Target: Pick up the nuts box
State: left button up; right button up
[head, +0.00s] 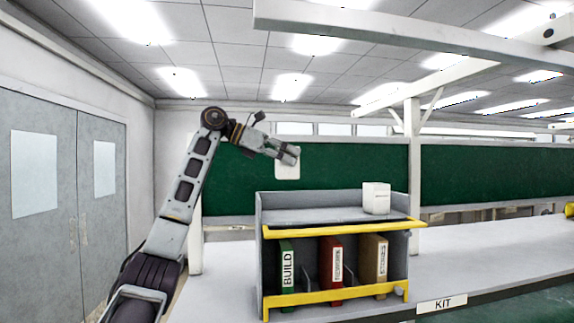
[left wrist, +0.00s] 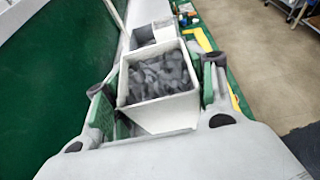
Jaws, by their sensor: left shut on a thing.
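The nuts box is a white open-topped box (left wrist: 165,116) filled with grey pieces, seen close up in the left wrist view. My left gripper (left wrist: 159,92) is shut on it, with a green-padded finger on each side. In the head view, my left gripper (head: 288,155) is raised above the left part of the shelf unit, with the pale box (head: 287,171) at its fingers. The box appears clear of the shelf. My right gripper is not in view.
A grey shelf unit with yellow rails (head: 335,297) stands on the white bench (head: 480,262). It holds green, red and tan binders. Another white box (head: 376,198) stands on its top. A white post (head: 412,150) rises behind. A KIT label (head: 441,304) marks the bench edge.

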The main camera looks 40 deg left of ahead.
pick_arm(q)
jog(key=shift+r, duration=3.35)
